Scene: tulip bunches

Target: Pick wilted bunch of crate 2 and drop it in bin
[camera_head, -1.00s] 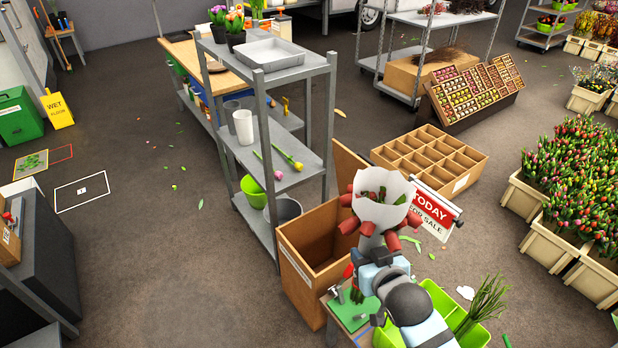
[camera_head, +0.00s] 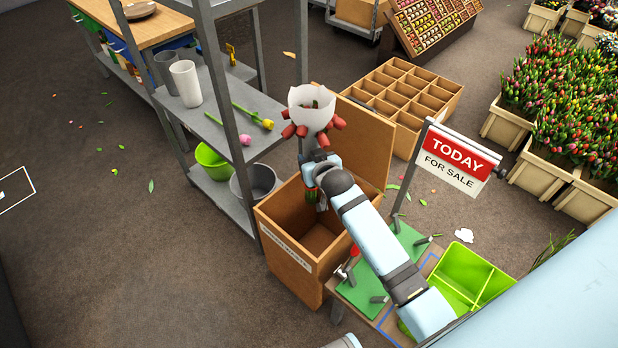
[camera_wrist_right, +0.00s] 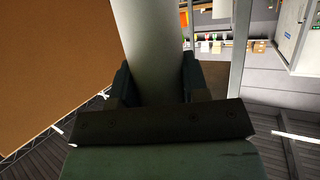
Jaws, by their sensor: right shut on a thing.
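The wilted bunch (camera_head: 311,97) is wrapped in white paper, with red tulip heads drooping over its rim. My right gripper (camera_head: 317,160) is shut on its wrapped lower part, which also shows between the jaws in the right wrist view (camera_wrist_right: 150,45). The bunch is upright. In the head view it appears over the back left part of a brown open bin (camera_head: 288,262) with a label on its front. The bin's inside looks empty where it shows. Its lid (camera_head: 365,150) stands open behind. My left gripper is not in view.
A grey shelf rack (camera_head: 185,130) with vases and loose tulips stands left of the bin. A "TODAY FOR SALE" sign (camera_head: 455,160) and a bright green divided crate (camera_head: 470,270) are at the right. A brown compartment box (camera_head: 410,92) lies behind.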

